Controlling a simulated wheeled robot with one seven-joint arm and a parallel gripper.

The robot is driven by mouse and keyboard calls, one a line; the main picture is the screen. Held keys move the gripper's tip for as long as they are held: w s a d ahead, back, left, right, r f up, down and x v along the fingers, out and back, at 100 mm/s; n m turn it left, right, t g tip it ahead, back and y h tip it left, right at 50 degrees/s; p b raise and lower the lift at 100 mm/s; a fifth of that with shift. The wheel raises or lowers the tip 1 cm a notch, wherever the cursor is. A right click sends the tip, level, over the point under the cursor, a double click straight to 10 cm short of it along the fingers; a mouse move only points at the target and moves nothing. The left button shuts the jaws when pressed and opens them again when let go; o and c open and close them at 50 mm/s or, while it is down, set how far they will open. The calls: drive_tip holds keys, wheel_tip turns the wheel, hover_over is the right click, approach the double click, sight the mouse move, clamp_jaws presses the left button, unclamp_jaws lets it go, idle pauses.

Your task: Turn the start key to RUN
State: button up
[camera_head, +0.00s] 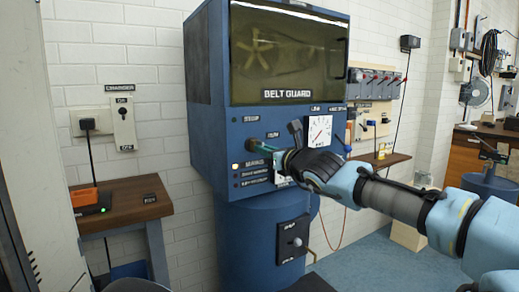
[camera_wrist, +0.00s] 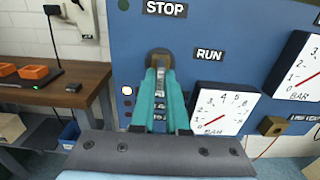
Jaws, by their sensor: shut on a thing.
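The start key (camera_wrist: 158,57) shows as a brown, brass-like piece on the blue machine panel (camera_wrist: 215,20), directly below the STOP label (camera_wrist: 166,8). The RUN label (camera_wrist: 209,56) is to its right. My gripper (camera_wrist: 159,80) has teal fingers close together, shut on the key and covering most of it. Its exact turn angle cannot be told. In the head view my gripper (camera_head: 256,146) reaches the panel from the right, below the BELT GUARD window (camera_head: 288,55); the key itself is too small to make out there.
A lit indicator lamp (camera_wrist: 127,90) sits left of my fingers, with dim lamps below. A white BAR gauge (camera_wrist: 218,108) is close on the right, with a second gauge (camera_wrist: 300,62) beyond. A wooden side table (camera_head: 120,204) with an orange item (camera_head: 84,199) stands left.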

clamp_jaws()
drive_tip(key=shift+r+m+p, duration=0.1)
drive_tip(key=shift+m+p, duration=3.8)
drive_tip(key=shift+p, duration=0.3)
drive_tip(key=shift+m+p, duration=0.5)
drive_tip(key=shift+p, duration=0.3)
